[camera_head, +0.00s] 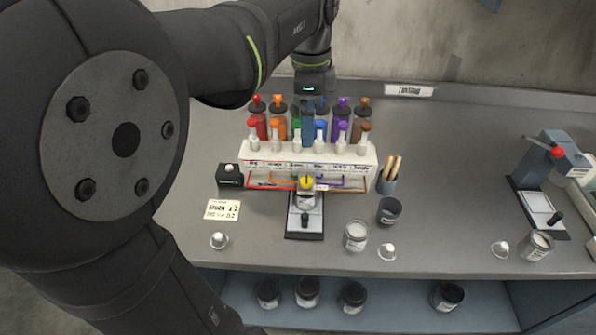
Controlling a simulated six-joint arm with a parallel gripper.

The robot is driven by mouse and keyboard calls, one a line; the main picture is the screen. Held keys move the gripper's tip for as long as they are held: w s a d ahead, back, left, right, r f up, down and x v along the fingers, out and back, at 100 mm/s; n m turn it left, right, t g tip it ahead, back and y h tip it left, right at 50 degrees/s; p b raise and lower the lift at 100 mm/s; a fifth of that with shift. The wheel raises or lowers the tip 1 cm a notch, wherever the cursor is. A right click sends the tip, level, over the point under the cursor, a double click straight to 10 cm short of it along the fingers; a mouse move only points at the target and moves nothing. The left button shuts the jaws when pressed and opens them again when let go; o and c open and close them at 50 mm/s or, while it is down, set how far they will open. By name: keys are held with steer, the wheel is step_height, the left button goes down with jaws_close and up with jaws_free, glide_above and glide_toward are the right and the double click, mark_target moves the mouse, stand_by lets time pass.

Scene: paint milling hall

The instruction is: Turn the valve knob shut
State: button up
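A white dispenser rack (342,158) stands at the back middle of the bench, with two rows of coloured bottles or knobs on it. A yellow round piece (306,183) sits at the rack's front, above a jar (306,200) on a small scale (304,222). My gripper (318,122) points down over the rack's middle, near the green and blue tops. Its fingertips are too small and dark to read, and contact is unclear.
A stick cup (387,180), dark cup (389,210) and white jar (356,235) stand right. A press-like device (548,165) is far right.

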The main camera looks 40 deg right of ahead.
steer(key=shift+r, duration=0.55)
steer(key=shift+c, duration=0.4)
